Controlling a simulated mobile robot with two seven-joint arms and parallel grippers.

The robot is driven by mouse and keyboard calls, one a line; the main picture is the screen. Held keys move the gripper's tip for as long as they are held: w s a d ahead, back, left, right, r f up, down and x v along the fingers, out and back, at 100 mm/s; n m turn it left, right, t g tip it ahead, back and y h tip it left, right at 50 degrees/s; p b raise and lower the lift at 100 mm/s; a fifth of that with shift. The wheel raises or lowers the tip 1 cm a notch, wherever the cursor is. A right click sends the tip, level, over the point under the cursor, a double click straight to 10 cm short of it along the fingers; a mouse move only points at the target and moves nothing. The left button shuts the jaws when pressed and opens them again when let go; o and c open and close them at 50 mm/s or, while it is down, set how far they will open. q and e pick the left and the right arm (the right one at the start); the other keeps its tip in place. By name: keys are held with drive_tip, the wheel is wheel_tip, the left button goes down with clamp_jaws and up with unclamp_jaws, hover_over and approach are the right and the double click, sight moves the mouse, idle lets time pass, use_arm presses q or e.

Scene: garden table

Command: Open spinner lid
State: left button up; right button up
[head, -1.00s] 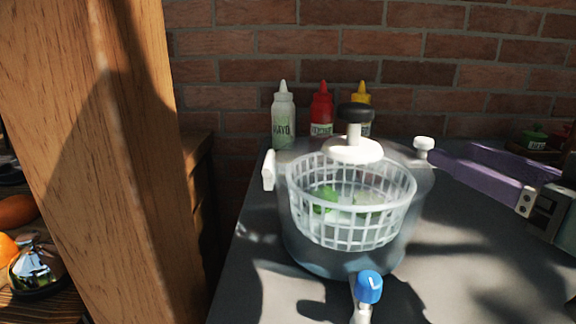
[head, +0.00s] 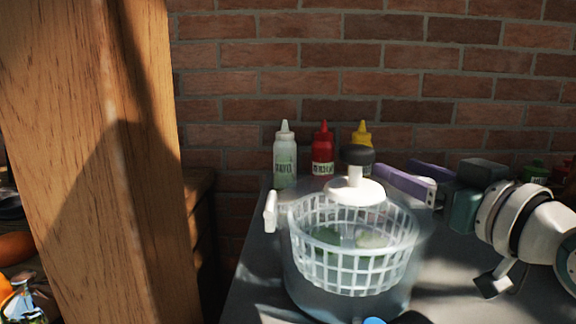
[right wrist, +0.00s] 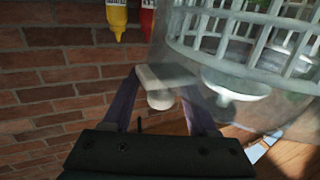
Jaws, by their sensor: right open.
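The salad spinner is a clear bowl (head: 300,285) with a white basket (head: 350,265) holding green leaves. A white disc (head: 352,192) with a dark knob (head: 357,155) stands on top; I cannot make out the clear lid's edge. A white side latch (head: 270,212) is on the left. My right gripper (head: 410,180) is at the spinner's right side, partly hidden behind it. In the right wrist view its purple fingers (right wrist: 163,88) are open, on either side of a white latch piece (right wrist: 158,98); contact is unclear. My left gripper is not in view.
White mayo (head: 285,160), red (head: 322,152) and yellow (head: 361,135) bottles stand behind the spinner, before a brick wall (head: 400,60). A wooden post (head: 95,180) rises at left. A blue knob (head: 374,321) shows at the bottom edge. The grey table is clear at front right.

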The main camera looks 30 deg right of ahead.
clamp_jaws()
idle(0.4)
idle(1.0)
